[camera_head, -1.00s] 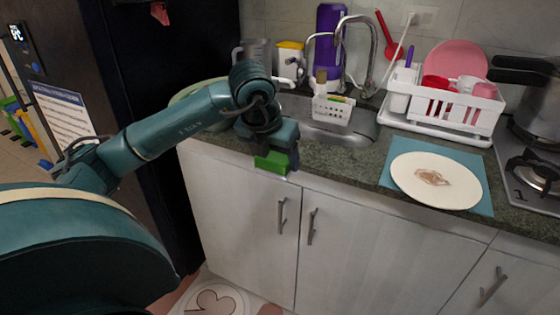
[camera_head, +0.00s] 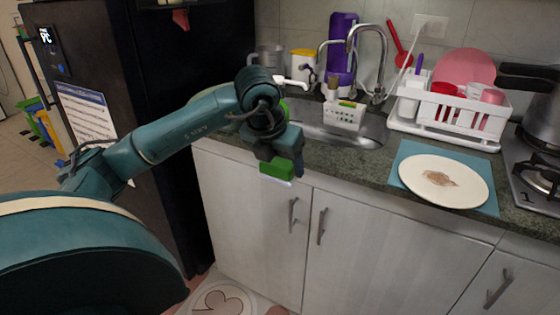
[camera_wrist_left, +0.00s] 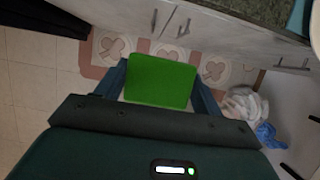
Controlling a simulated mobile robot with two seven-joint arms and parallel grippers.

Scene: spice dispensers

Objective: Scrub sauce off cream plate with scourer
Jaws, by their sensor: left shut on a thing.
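The cream plate (camera_head: 462,186) lies on a blue mat (camera_head: 407,176) on the counter at the right, with a brown sauce patch (camera_head: 438,178) near its middle. My left gripper (camera_head: 281,170) is shut on the green scourer (camera_head: 276,168) and holds it in front of the counter edge, left of the plate and well apart from it. In the left wrist view the scourer (camera_wrist_left: 160,80) sits between the two fingers, above the floor. My right gripper is not in view.
The sink (camera_head: 330,132) with its faucet lies behind my left gripper, with a white caddy (camera_head: 343,115) at its rim. A white dish rack (camera_head: 448,112) stands behind the plate. The stove (camera_head: 535,175) is at the right. Bare counter (camera_head: 355,165) lies between gripper and mat.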

